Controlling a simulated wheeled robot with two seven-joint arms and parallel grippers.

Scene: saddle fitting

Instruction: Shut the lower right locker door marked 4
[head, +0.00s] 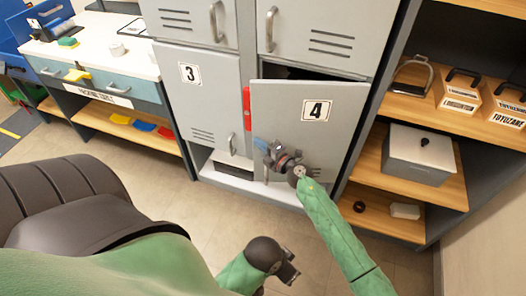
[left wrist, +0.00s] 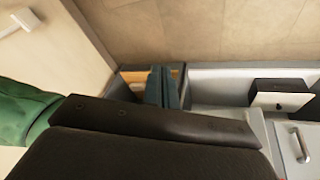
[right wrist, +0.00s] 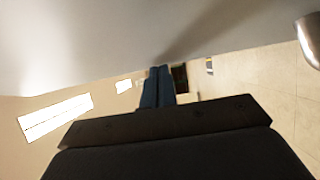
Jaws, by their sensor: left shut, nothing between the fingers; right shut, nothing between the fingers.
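The grey locker door marked 4 (head: 340,112) is ajar in the head view, with a dark gap along its top edge. A red piece (head: 247,108) sits by its left edge. My right gripper (head: 262,146) is at the door's lower left, near the handle, its blue fingers shut and empty; whether it touches the door I cannot tell. In the right wrist view its fingers (right wrist: 158,86) point along a pale grey surface. My left gripper (left wrist: 163,87) is shut and empty in the left wrist view, with floor and furniture beyond it.
Locker door 3 (head: 205,98) is to the left, with upper doors above. Open wooden shelves (head: 430,185) holding a grey box (head: 418,153) stand right of door 4. A drawer bench (head: 105,85) stands at far left. The floor (head: 215,215) before the lockers is clear.

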